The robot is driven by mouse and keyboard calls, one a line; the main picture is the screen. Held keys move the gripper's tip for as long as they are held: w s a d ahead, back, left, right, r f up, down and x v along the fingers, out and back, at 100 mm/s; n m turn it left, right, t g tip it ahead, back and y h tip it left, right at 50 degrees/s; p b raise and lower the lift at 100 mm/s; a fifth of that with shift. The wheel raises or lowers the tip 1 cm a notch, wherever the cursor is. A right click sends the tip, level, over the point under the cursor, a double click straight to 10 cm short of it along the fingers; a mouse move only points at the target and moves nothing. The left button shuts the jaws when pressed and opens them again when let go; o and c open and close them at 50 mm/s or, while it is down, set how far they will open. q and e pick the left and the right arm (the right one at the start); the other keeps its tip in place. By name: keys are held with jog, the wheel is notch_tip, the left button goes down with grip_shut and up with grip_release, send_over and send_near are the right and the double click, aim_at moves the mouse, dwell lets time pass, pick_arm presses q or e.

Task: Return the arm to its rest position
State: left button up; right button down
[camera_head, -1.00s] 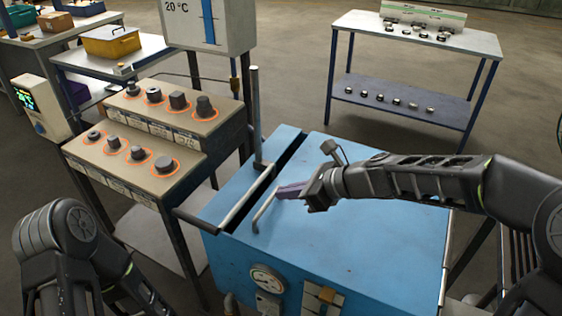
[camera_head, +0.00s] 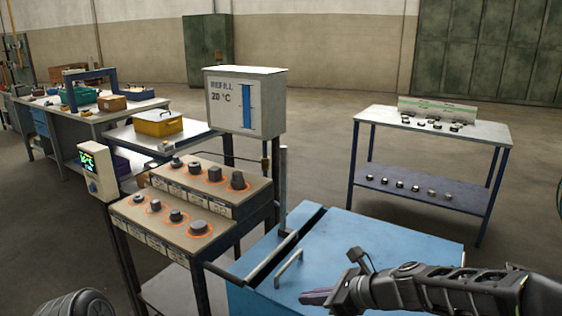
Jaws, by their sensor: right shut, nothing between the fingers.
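My right arm comes in from the lower right. Its right gripper (camera_head: 318,297) is shut and empty, with its purple-grey fingers pointing left. It is over the lid of the blue tank (camera_head: 375,240), to the right of and apart from the lid's bar handle (camera_head: 289,268). Of my left arm only a dark rounded link (camera_head: 75,304) shows at the bottom left edge. The left gripper is out of view.
A stepped stand with several metal pieces in orange rings (camera_head: 150,238) is left of the tank. A "REFILL 20 °C" box (camera_head: 222,105) stands behind it. A two-shelf table (camera_head: 480,128) with small parts is at back right. A yellow bin (camera_head: 157,122) sits further left.

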jog(key=s+d+f+n+g+h, duration=0.15)
jog(key=s+f+n, duration=0.35)
jog(key=f, duration=0.7)
jog(key=s+d+f+n+g+h, duration=0.1)
jog(key=s+f+n+g+h, duration=0.25)
jog(key=f, duration=0.85)
jog(key=s+a+f+n, duration=0.1)
jog(key=s+f+n, duration=0.5)
jog(key=s, duration=0.3)
jog(key=s+a+f+n, duration=0.1)
jog(key=s+f+n, duration=0.5)
jog(key=s+n, duration=0.2)
jog(key=shift+s+g, duration=0.3)
jog(key=shift+s, duration=0.35)
